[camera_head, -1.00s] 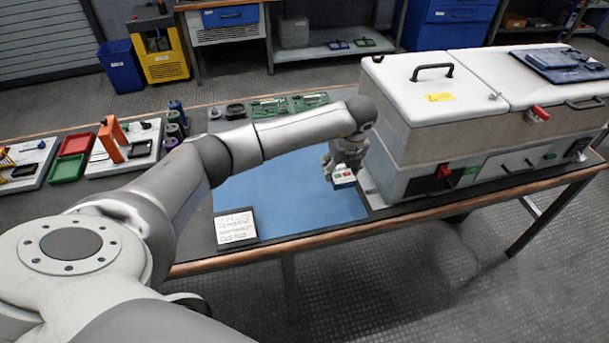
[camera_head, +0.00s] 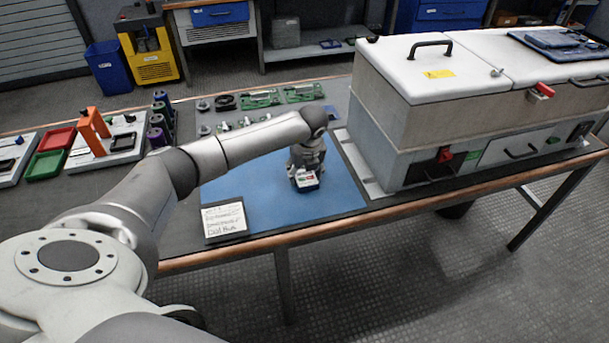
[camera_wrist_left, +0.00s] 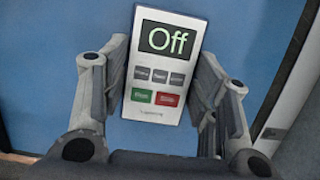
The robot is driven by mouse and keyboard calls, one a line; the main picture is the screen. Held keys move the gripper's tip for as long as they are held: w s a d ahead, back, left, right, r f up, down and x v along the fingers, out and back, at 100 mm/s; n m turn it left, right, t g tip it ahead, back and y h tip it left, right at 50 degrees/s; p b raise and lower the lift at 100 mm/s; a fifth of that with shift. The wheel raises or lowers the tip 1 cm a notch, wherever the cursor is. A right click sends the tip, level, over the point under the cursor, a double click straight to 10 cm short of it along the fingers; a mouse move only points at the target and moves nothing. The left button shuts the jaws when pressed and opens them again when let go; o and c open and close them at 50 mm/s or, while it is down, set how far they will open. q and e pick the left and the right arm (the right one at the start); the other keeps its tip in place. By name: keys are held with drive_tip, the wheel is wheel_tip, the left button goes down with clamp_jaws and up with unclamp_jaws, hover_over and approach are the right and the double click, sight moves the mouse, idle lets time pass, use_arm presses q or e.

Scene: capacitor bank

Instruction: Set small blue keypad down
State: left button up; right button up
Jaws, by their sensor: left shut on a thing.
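The small keypad (camera_head: 306,182) is in my left gripper (camera_head: 304,170), over the blue mat (camera_head: 235,180). In the left wrist view the keypad (camera_wrist_left: 165,65) shows a pale face, a dark display reading "Off", grey buttons, and a green and a red button. The fingers of my left gripper (camera_wrist_left: 160,88) are on both sides of it, shut on it. The keypad is tilted slightly in that view. I cannot tell whether its underside touches the mat. My right gripper is not in view.
A large white-lidded machine (camera_head: 420,110) stands right of the mat. A white note card (camera_head: 225,219) lies at the mat's front left corner. Green boards (camera_head: 262,98) and small parts lie behind the mat. Trays and an orange bracket (camera_head: 93,130) are at left. Bare mat surrounds the keypad.

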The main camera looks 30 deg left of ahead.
sight(308, 182)
use_arm(q)
drive_tip(key=shift+r, duration=0.1)
drive_tip(key=o, duration=1)
drive_tip(key=shift+o, duration=0.4)
drive_tip(key=v, duration=1.2)
drive_tip(key=shift+b, duration=0.35)
drive_tip(key=shift+d, duration=0.15)
